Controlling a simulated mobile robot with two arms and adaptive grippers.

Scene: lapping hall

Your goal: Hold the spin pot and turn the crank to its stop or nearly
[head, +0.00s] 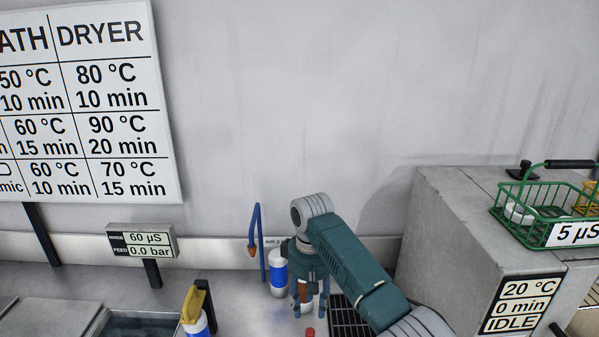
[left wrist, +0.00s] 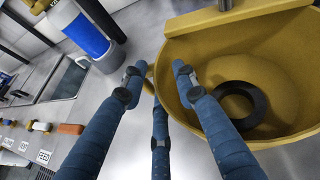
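The spin pot (left wrist: 240,50) appears to be the mustard-yellow bowl at the right of the left wrist view, with a black ring (left wrist: 240,104) inside. My left gripper (left wrist: 156,88) has its blue fingers apart beside the pot's rim. One finger overlaps the rim, and a small yellow part of the pot shows between the fingertips. I cannot tell whether they touch it. In the head view my right gripper (head: 310,300) points down with fingers spread, near an orange piece (head: 302,291). It looks empty. I cannot make out the crank. My left gripper is outside the head view.
A white-and-blue bottle (head: 278,273) stands just left of my right gripper, beside a blue tap-like pipe (head: 258,230). A yellow-topped bottle (head: 193,312) is further left. A grey machine (head: 450,230) carrying a green basket (head: 540,240) stands at right. A dark grate (head: 349,318) lies before it.

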